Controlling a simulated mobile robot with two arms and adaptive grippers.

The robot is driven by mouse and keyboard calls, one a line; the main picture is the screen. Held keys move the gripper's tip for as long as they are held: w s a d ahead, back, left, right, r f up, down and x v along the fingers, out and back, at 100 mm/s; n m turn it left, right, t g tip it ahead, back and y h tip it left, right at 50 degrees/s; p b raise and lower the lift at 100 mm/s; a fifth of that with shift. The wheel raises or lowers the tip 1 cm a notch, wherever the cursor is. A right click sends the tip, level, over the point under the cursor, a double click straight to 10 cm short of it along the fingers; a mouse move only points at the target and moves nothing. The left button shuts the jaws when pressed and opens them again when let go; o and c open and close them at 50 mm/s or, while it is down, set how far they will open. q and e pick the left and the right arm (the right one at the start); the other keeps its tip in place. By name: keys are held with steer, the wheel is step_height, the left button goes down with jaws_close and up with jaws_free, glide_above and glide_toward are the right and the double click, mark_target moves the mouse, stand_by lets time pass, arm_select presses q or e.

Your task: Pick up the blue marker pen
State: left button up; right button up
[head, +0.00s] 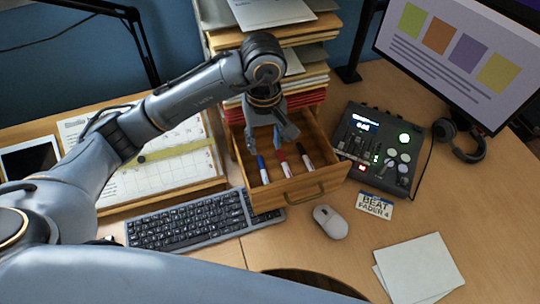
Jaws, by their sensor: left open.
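The blue marker pen (263,171) has a white body and a blue cap. It lies in the open wooden drawer (286,193), on the left, with its cap toward the back. A red marker (284,165) lies to its right, and a black marker (306,158) lies further right. My left gripper (271,138) is open and empty. It points down over the back part of the drawer, beyond the blue marker's cap in the picture, and looks apart from the markers. My right gripper is not in view.
A paper organizer (306,88) rises behind the drawer. A keyboard (190,222) and a mouse (331,222) lie in front. A mixer (380,148) stands right, near the monitor (455,60). A calendar (160,165) lies left. Desk space around the white sheets (420,270) is clear.

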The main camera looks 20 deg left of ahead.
arm_select(q)
steer(key=p, duration=0.1)
glide_above(265, 178)
step_height(265, 178, down, 5)
step_height(265, 178, down, 2)
steer(key=shift+s+f+p, duration=0.15)
steer(key=shift+f+p, duration=0.1)
steer(key=shift+p, duration=0.1)
steer(key=shift+w+d+f, duration=0.1)
steer(key=shift+w+f, duration=0.1)
steer(key=shift+f, duration=0.75)
step_height(265, 178, down, 5)
steer(key=shift+s+p, duration=0.1)
steer(key=shift+p, duration=0.7)
steer(key=shift+f, duration=0.3)
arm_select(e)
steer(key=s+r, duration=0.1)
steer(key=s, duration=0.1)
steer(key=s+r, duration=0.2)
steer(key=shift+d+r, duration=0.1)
arm_select(q)
steer(key=shift+c, duration=0.3)
jaws_close()
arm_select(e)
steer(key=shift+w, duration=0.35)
